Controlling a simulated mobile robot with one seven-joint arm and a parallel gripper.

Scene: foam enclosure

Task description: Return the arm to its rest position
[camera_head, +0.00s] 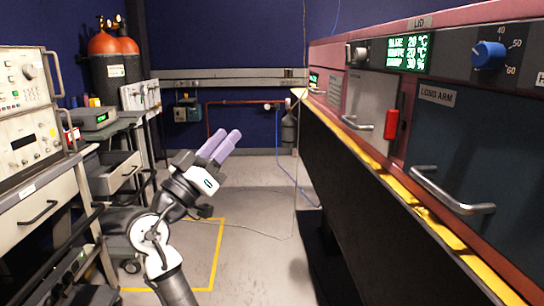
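My gripper (220,147) is in the middle left of the head view, at the end of my grey and white arm, which rises from the bottom edge. Its two purple fingers point up and to the right. A narrow gap shows between them, and nothing is visible in it. The gripper is in free air above the floor, apart from the bench on the left and the machine on the right.
On the right is a long machine (450,156) with a red top, projecting door handles (452,192) and a yellow lower edge. On the left are an instrument rack (30,140), an open drawer (120,170) and gas cylinders (108,65). The floor (258,230) between them is clear except for thin cables.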

